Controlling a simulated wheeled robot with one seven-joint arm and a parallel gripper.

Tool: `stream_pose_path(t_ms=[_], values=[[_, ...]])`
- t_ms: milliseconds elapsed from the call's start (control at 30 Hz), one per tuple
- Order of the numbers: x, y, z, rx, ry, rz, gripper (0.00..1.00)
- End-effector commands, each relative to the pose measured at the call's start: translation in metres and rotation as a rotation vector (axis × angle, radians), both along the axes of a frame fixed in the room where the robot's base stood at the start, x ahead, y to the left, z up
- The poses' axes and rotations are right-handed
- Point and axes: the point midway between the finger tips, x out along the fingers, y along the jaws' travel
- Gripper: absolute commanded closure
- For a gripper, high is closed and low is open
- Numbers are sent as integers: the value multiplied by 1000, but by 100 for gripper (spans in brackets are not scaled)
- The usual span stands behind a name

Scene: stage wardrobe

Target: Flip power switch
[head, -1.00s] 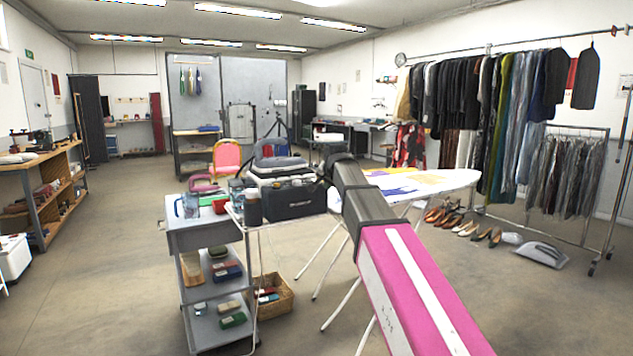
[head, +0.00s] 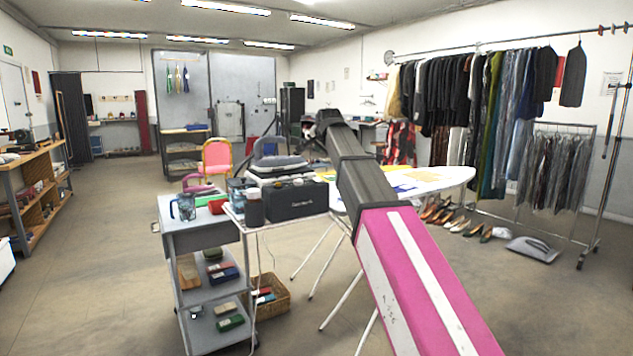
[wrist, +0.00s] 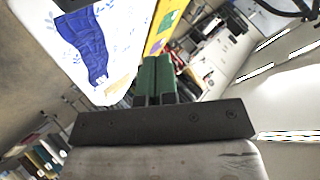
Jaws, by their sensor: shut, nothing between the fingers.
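A black box-shaped steam station (head: 298,201) with a grey iron (head: 278,160) on top stands at the ironing board's left end in the head view. I cannot make out a power switch on it; it is too small or hidden. In the wrist view my gripper (wrist: 153,68) shows its two green fingers together, shut and empty. They point over the far side of the ironing board (wrist: 120,18), touching nothing that I can see. In the head view my arm reaches up past the right side of the station, and the fingers cannot be made out.
The ironing board (head: 455,177) lies behind my arm. A grey trolley (head: 186,239) with a jug (head: 184,207) and a dark bottle (head: 254,208) stand left of the station. Shoes (head: 465,228) and a clothes rack (head: 555,165) are at right. Floor at left is clear.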

Motion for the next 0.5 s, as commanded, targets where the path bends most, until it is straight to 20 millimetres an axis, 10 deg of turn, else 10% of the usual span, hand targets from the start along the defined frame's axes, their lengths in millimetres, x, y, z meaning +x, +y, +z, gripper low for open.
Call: stream_pose_path(t_ms=[500], values=[[6, 4, -57, 0, 1, 0, 100]])
